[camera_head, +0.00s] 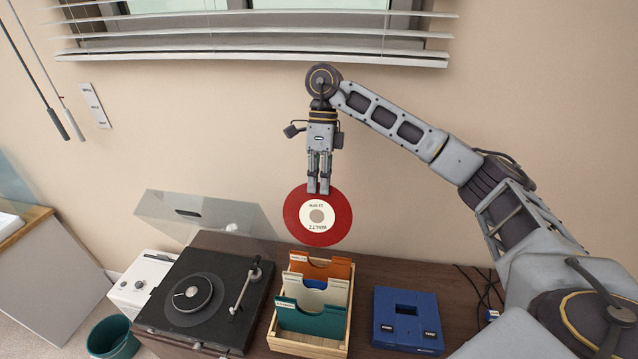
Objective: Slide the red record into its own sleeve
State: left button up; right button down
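The red record (292,222) hangs upright, its cream label facing me with "WALTZ" printed upside down. My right gripper (318,189) is shut on its top edge. The record is in front of the wall, above and behind the wooden crate (307,349); a gap seems to separate them. My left gripper is out of view.
A black turntable (160,300) with its clear lid (200,212) raised stands left of the crate. A blue case (407,318) lies to the right. Bare cabinet top (372,276) shows between crate and case. Window blinds (250,50) hang above my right arm.

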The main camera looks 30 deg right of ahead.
jog(key=shift+r+p, duration=0.6)
jog(key=shift+r, duration=0.4)
jog(key=shift+f, duration=0.15)
